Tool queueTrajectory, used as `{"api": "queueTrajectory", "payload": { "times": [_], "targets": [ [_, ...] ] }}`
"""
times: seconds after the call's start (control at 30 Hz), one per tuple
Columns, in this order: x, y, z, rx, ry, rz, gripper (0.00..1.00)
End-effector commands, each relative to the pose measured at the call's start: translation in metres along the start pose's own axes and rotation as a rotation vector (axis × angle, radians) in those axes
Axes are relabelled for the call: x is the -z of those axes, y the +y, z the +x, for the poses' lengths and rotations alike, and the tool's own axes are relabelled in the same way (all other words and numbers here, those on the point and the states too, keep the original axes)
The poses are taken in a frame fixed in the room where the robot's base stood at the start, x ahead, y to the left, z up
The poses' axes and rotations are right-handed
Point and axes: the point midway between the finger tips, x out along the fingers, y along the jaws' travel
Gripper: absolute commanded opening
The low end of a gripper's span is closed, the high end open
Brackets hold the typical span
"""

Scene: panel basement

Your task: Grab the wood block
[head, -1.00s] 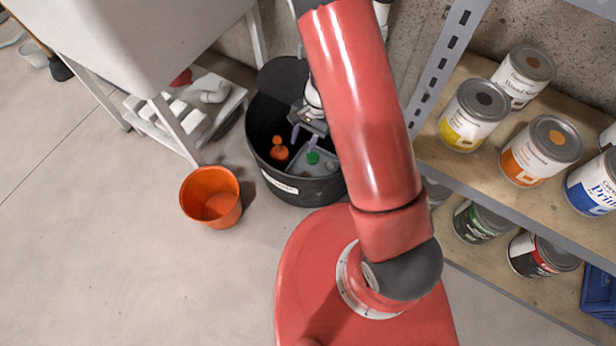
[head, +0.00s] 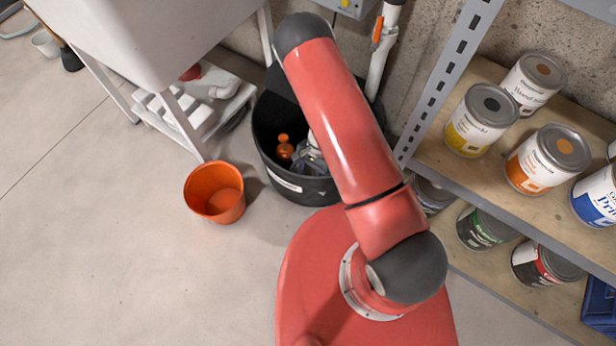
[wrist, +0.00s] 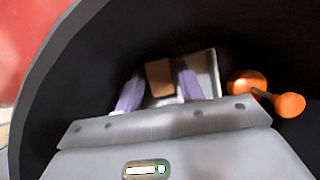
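The wood block (wrist: 160,77) is a small brown piece in the wrist view, lying between and just beyond my fingertips, in a pale grey tray (wrist: 208,72). My gripper (wrist: 162,71) has two purple fingers standing apart, one on either side of the block. I see no clear contact between fingers and block. In the head view my gripper (head: 312,163) is down inside the black bin (head: 300,188), partly behind my arm. The block is hidden in the head view.
An orange bucket (head: 214,192) stands on the floor to the left. A shelf with paint cans (head: 548,160) is at right. A white sink (head: 150,40) overhangs at left.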

Motion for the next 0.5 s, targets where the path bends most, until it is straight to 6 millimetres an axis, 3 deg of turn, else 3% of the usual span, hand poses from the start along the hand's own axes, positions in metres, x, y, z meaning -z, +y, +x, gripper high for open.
{"api": "queueTrajectory", "payload": {
  "times": [0.23,0.5],
  "targets": [
    [0.0001,0.0000,0.0017,0.000,0.000,-0.001,0.38],
    [0.0001,0.0000,0.0015,0.000,0.000,-0.001,0.05]
  ]
}}
